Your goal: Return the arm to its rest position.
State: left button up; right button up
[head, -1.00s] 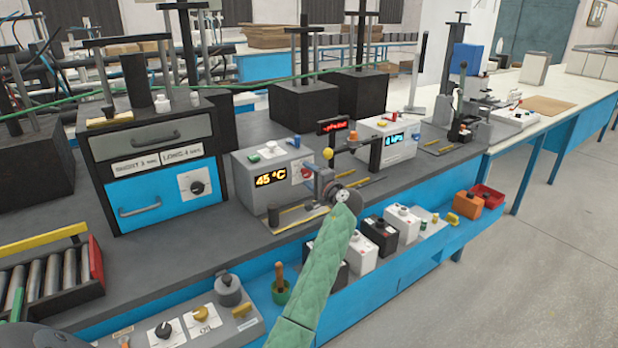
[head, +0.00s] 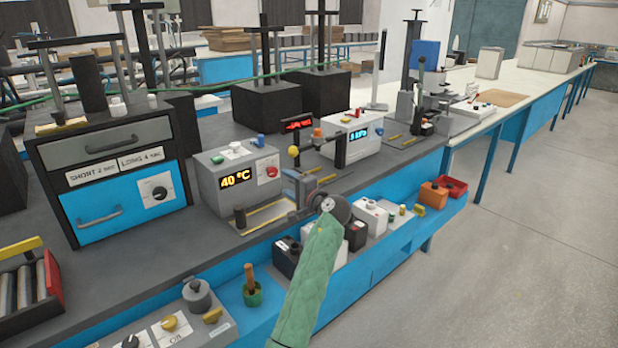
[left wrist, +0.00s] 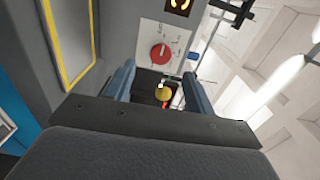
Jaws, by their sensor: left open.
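My left arm, in a green quilted sleeve, rises from the bottom middle of the head view. Its gripper (head: 298,187) is over the bench edge, in front of the grey box with the 40 °C display (head: 232,175). In the left wrist view the two blue fingers of this gripper (left wrist: 158,88) stand apart. I see nothing held between them. Behind the gap are a yellow ball (left wrist: 163,94) and a red knob (left wrist: 160,53) on a pale panel. My right gripper does not show.
Several black and white battery blocks (head: 286,260) stand on the blue shelf below the bench front, partly behind my sleeve. A green cup (head: 252,297) and a grey control panel (head: 200,325) are to the left. An orange box (head: 433,194) is right. Open floor (head: 510,270) lies at the right.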

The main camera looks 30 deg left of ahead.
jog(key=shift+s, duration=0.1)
